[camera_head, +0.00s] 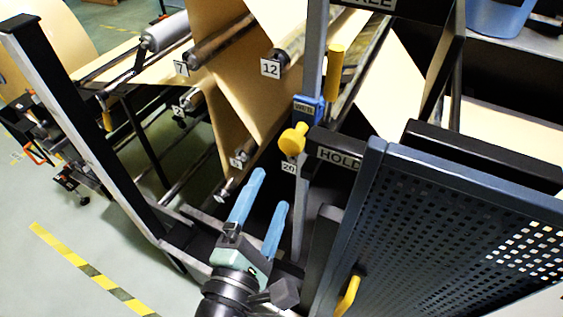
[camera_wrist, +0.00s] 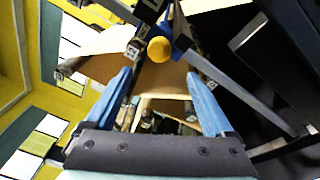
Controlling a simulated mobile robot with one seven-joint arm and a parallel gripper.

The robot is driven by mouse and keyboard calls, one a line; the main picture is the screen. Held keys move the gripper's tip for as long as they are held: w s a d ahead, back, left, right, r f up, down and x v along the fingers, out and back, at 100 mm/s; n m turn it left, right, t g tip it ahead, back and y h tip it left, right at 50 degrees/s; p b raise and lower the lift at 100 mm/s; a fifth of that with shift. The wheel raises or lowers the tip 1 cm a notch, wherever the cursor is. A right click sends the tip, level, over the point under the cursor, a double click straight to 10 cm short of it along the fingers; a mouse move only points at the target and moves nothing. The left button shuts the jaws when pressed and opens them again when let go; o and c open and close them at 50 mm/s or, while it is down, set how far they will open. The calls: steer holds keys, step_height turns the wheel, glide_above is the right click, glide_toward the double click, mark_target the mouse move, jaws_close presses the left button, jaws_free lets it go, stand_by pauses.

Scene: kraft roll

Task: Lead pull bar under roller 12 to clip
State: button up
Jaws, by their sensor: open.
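My gripper (camera_head: 268,190) has two blue fingers, spread and empty, below a yellow knob (camera_head: 292,140). The knob sits by a blue block (camera_head: 307,108) marked WEB on an upright post. In the wrist view the fingers (camera_wrist: 158,78) stand apart, with the yellow knob (camera_wrist: 159,49) beyond and between them. Roller 12 (camera_head: 290,50) is at upper middle, with its white number tag (camera_head: 270,68). Brown paper web (camera_head: 245,90) runs down past it. I cannot tell for certain which part is the pull bar or the clip.
A perforated dark panel (camera_head: 450,240) with a yellow handle (camera_head: 348,296) fills the lower right. A black arm marked HOLD (camera_head: 338,157) juts beside the post. A silver-and-black frame post (camera_head: 85,130) stands left. Yellow-black floor tape (camera_head: 90,272) crosses open floor at lower left.

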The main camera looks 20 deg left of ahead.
mark_target(294, 151)
steer(key=w, duration=0.4)
steer(key=w+a, duration=0.1)
steer(key=w, duration=0.3)
steer(key=w+p, duration=0.1)
steer(key=w, duration=0.3)
steer(key=shift+w+a, duration=0.1)
steer(key=shift+a, duration=0.1)
jaws_close()
steer(key=shift+d+r+p, duration=0.1)
steer(key=shift+d+p, duration=0.15)
steer(key=shift+p, duration=0.15)
steer(key=shift+d+f, duration=0.15)
steer(key=shift+f, duration=0.05)
